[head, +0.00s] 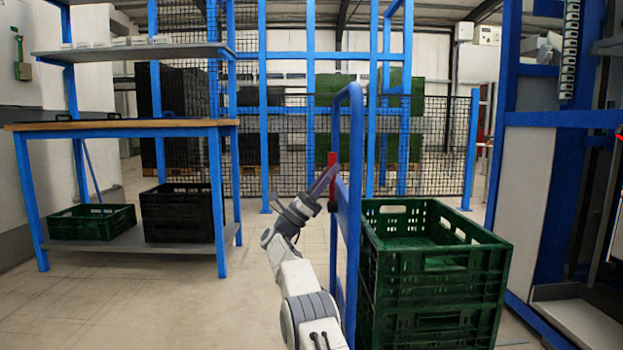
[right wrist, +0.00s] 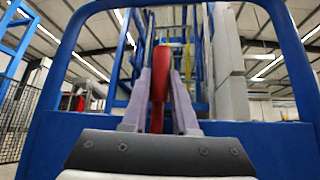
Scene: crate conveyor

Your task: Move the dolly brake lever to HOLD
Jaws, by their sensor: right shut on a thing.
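The red brake lever (head: 332,160) stands at the blue dolly frame (head: 355,140), near the left side of its upright handle. My right gripper (head: 325,180) reaches up from below and its fingers meet the lever. In the right wrist view, the lever (right wrist: 160,85) stands upright between the two pale fingers of my right gripper (right wrist: 160,95), which are shut on it. No HOLD marking can be read in either view. My left gripper is not in view.
Green crates (head: 430,284) are stacked on the dolly, right of its handle. A workbench (head: 120,124) stands at the left, with a green crate (head: 90,220) and a black crate (head: 178,215) on its lower shelf. The floor (head: 150,300) between bench and dolly is clear.

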